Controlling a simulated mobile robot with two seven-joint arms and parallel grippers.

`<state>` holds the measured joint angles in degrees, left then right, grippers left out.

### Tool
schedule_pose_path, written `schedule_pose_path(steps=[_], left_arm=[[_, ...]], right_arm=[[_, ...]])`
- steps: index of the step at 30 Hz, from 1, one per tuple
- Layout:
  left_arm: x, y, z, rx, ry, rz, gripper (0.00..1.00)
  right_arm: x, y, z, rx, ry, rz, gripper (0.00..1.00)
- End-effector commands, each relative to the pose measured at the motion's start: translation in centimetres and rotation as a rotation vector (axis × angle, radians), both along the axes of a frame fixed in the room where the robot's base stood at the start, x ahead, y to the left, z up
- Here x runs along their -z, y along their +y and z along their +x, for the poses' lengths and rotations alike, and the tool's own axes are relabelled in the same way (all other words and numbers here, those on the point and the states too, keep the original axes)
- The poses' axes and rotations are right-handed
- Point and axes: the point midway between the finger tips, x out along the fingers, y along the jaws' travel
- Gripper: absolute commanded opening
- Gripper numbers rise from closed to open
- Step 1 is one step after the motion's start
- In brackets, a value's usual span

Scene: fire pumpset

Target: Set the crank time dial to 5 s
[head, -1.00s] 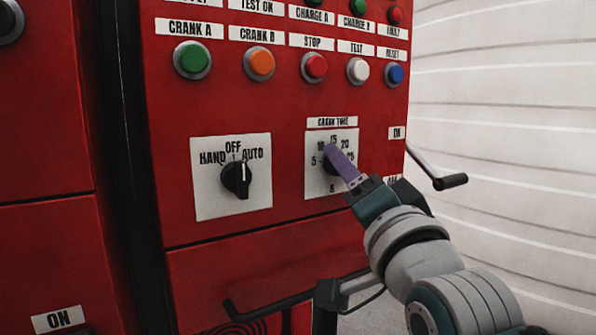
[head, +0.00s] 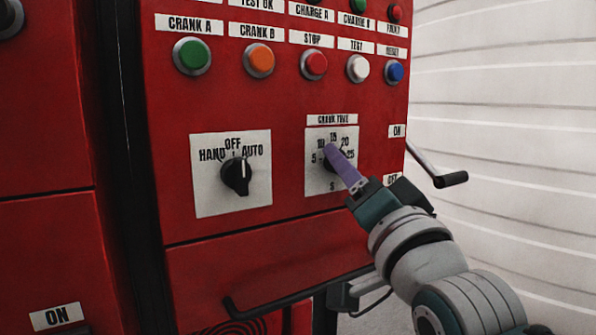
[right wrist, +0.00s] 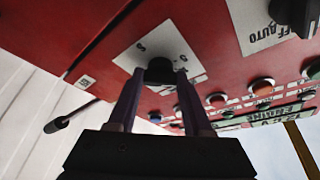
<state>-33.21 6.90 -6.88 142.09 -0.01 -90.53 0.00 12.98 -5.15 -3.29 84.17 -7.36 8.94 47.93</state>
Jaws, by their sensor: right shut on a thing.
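The crank time dial is a black knob (head: 329,166) on a white plate (head: 316,182), under the CRANK TIME label on the red panel. Numbers 5, 10, 15, 20 and 25 ring it. My right gripper (head: 334,152) reaches it from the lower right, and its purple fingers cover much of the knob. In the right wrist view the two fingers (right wrist: 156,80) stand on either side of the black knob (right wrist: 160,70), shut on it. The knob's pointer is hidden, so its setting cannot be read. My left gripper is not in view.
A HAND/OFF/AUTO selector (head: 237,176) sits left of the dial. A row of coloured buttons, including STOP (head: 314,64), runs above. A black-gripped lever (head: 450,180) sticks out at the panel's right side. A dark handle bar (head: 290,300) crosses below.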

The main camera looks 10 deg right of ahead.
Motion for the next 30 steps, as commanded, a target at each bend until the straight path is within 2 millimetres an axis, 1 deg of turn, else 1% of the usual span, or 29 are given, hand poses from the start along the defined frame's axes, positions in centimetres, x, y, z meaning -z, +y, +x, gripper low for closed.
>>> schedule_pose_path(steps=[12,18,24,30], left_arm=[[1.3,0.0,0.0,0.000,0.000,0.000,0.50],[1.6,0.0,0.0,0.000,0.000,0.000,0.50],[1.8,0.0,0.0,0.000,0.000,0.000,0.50],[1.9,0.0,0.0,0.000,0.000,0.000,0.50]], right_arm=[[0.3,-0.3,0.1,0.000,-0.113,-0.313,0.00],[0.3,-0.3,0.1,0.000,-0.157,-0.433,0.00],[0.3,-0.4,0.1,0.001,-0.185,-0.511,0.00],[0.2,-0.4,0.1,0.000,-0.197,-0.543,0.00]])
